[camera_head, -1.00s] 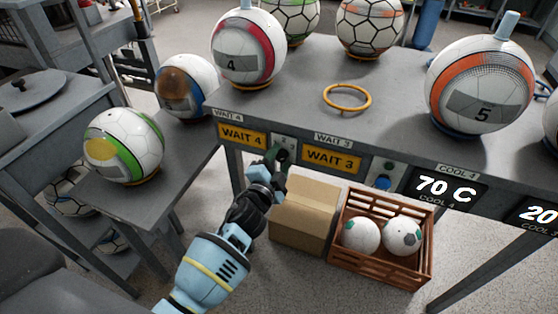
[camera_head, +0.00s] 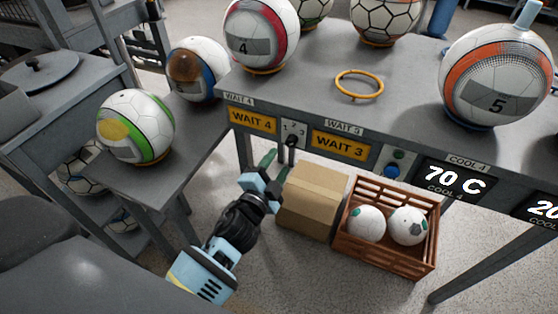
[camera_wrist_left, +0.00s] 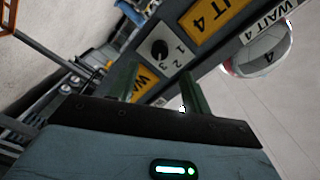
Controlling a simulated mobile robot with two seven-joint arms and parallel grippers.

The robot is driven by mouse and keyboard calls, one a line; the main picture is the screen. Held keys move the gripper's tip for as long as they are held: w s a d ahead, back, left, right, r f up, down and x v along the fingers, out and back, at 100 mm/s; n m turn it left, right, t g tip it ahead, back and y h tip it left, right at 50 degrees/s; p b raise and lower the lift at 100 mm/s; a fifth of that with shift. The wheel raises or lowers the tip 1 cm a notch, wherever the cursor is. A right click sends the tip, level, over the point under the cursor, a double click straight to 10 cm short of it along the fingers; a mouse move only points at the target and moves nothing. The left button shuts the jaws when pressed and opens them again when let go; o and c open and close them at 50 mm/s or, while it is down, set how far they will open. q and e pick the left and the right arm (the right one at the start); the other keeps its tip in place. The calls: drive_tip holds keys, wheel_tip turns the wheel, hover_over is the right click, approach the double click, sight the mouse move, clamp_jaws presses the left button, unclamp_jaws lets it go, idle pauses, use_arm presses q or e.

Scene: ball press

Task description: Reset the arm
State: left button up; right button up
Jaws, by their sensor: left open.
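My left gripper (camera_head: 276,158) is below the front edge of the grey table, just under a small numbered dial (camera_head: 291,138) between the WAIT 4 sign (camera_head: 252,119) and the WAIT 3 sign (camera_head: 340,145). It is open and empty. In the left wrist view the two green fingers of the left gripper (camera_wrist_left: 162,88) stand apart, with the dial's black knob (camera_wrist_left: 159,50) beyond them and no contact visible. The dial face is now largely clear of the gripper in the head view. My right gripper is not in view.
Balls stand on the grey table (camera_head: 310,80), beside an empty yellow ring (camera_head: 359,85). A cardboard box (camera_head: 312,203) and a brown crate (camera_head: 388,257) with two balls are on the floor right of my gripper. A green-striped ball (camera_head: 136,126) sits on the side shelf at left.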

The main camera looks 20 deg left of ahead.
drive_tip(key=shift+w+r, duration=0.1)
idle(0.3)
use_arm(q)
drive_tip(key=s+f+n+g+p, duration=0.2)
drive_tip(key=s+f+n+g, duration=0.1)
drive_tip(key=s, duration=0.9)
drive_tip(key=s+a+f+n+g+p, duration=0.1)
drive_tip(key=s+f+n+g+p, duration=0.2)
drive_tip(key=s, duration=1)
drive_tip(key=s+f+n+g+h+p, duration=0.1)
drive_tip(key=s+f+n+g+p, duration=0.2)
drive_tip(key=s, duration=0.9)
wheel_tip(320, 180, down, 2)
drive_tip(key=shift+s+a+f+n, duration=0.15)
drive_tip(key=shift+s+a+n, duration=0.2)
drive_tip(key=shift+n, duration=0.45)
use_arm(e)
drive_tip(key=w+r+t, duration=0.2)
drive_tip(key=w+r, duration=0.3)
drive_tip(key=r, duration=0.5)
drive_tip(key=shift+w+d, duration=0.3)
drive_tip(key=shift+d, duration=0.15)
use_arm(q)
drive_tip(key=shift+s+d, duration=0.1)
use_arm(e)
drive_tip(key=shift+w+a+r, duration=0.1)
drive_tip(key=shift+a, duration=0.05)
